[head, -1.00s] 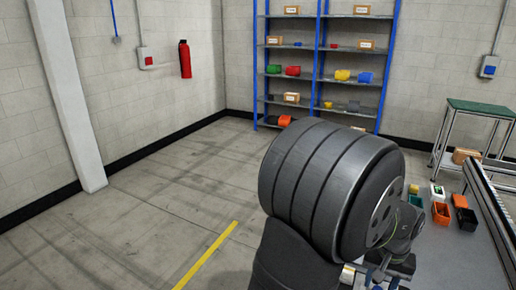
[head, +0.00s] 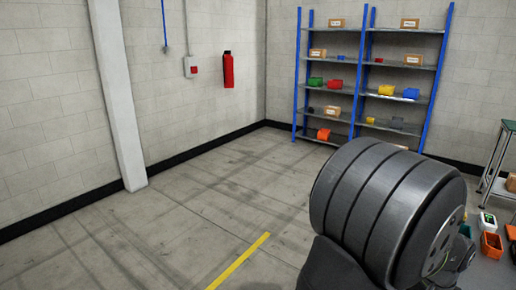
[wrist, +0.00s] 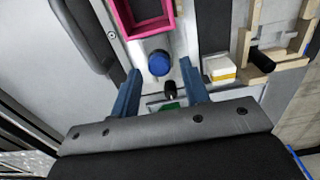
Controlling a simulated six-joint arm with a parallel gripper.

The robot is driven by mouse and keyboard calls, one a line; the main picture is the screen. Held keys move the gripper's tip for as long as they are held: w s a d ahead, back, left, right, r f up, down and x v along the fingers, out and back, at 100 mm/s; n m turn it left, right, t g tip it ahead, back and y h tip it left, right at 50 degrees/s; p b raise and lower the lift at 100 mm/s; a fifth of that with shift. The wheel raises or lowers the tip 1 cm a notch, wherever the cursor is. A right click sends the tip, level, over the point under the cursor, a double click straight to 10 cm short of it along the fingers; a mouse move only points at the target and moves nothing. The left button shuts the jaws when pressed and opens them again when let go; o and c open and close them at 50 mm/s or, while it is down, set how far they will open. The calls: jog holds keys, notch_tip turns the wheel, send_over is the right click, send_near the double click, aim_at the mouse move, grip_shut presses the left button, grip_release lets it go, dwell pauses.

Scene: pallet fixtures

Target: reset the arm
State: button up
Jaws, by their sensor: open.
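My gripper (wrist: 159,68) shows in the wrist view with its two blue fingers spread apart. It is open, and I see nothing clamped between the fingers. A round blue part (wrist: 158,63) shows between the fingertips, with a small black knob (wrist: 169,90) below it and a green piece (wrist: 170,106) partly hidden by the gripper body. How far below the fingers these lie I cannot tell. In the head view my arm's large dark link fills the lower right, and the gripper is hidden or outside the picture.
In the wrist view a pink open box (wrist: 147,15) lies ahead, with a white-and-yellow block (wrist: 219,69) and a wooden fixture (wrist: 262,62) to the right. In the head view a blue-framed shelf (head: 361,108) stands at the back, bins (head: 491,245) at right. Floor at left is clear.

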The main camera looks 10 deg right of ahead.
notch_tip(320, 180, up, 4)
jog(key=shift+r, duration=0.2)
notch_tip(320, 180, down, 7)
jog(key=shift+f, duration=0.1)
jog(key=shift+w+d+f, duration=0.25)
jog(key=shift+w+d, duration=0.7)
jog(key=shift+d, duration=0.05)
jog(key=shift+s+a+r+t+h, duration=0.25)
jog(key=shift+s+a+r+t, duration=0.15)
jog(key=shift+r, duration=1.25)
jog(key=shift+s+a+r+t+h, duration=0.35)
jog(key=shift+s+r, duration=0.2)
jog(key=shift+r, duration=1.1)
jog(key=shift+s+a+r+t+h, duration=0.25)
jog(key=shift+s+a+r, duration=0.2)
jog(key=shift+r, duration=1.2)
jog(key=shift+s+a+t+h, duration=0.3)
jog(key=shift+s+a+h, duration=0.1)
jog(key=shift+s, duration=0.2)
jog(key=shift+s+a+t+h, duration=0.3)
jog(key=shift+s+a+h, duration=0.05)
jog(key=shift+s, duration=0.2)
jog(key=shift+w, duration=0.1)
